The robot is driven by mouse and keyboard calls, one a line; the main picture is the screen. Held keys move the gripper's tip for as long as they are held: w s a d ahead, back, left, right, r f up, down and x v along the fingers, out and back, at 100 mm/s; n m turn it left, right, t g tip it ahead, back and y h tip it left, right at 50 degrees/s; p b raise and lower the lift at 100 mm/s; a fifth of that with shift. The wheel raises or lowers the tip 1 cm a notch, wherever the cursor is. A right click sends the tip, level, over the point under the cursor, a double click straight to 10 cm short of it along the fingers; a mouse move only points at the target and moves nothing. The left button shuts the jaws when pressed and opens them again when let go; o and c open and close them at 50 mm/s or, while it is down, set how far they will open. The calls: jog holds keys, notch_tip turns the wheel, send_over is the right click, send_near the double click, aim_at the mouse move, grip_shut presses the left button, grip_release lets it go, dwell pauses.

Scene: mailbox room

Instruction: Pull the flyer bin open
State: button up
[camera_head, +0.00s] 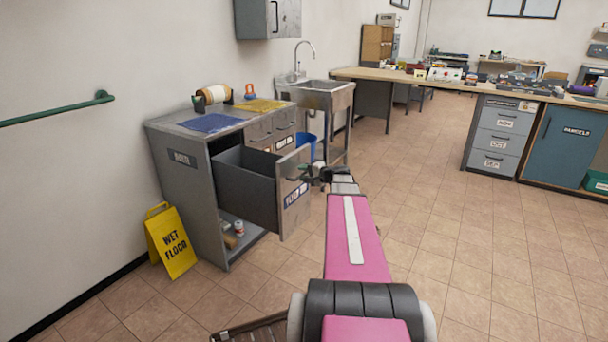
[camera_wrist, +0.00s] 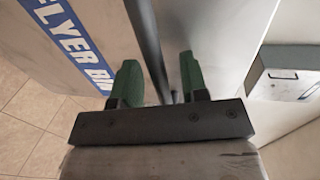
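The flyer bin (camera_head: 247,187) is a dark grey, deep drawer that stands well out of the grey cabinet (camera_head: 188,187). Its light front panel (camera_head: 293,190) bears a blue and white label, which reads "FLYER BIN" in the wrist view (camera_wrist: 75,42). My gripper (camera_head: 309,174) is at the outer side of that panel, small and partly hidden by my arm in the head view. In the wrist view, its two green fingers (camera_wrist: 160,80) are apart, one on each side of a dark bar handle (camera_wrist: 150,45). Gaps show between the bar and both fingers; contact is not visible.
A yellow wet floor sign (camera_head: 171,243) stands left of the cabinet. A sink (camera_head: 320,88) and blue bucket (camera_head: 305,148) are behind the bin. Tiled floor (camera_head: 420,240) is clear to the right, up to the drawers (camera_head: 499,137) and workbench.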

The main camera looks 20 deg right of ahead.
jog(key=v, duration=1)
jog(key=shift+s+d, duration=0.2)
jog(key=shift+s, duration=0.15)
jog(key=s+a+f+n+g+h, duration=0.3)
jog(key=s+a+f+g, duration=0.1)
jog(key=a, duration=0.6)
jog(key=s+a+f+n+g+h, duration=0.3)
jog(key=s+a+f, duration=0.3)
jog(key=a+f, duration=0.2)
jog(key=s+a+f+n+g+h, duration=0.3)
jog(key=s+a+f+n+g, duration=0.1)
jog(key=a, duration=0.8)
notch_tip(320, 180, down, 2)
jog(key=shift+s+f+n+g, duration=0.1)
jog(key=shift+s+n+g, duration=0.3)
jog(key=shift+s+g, duration=0.45)
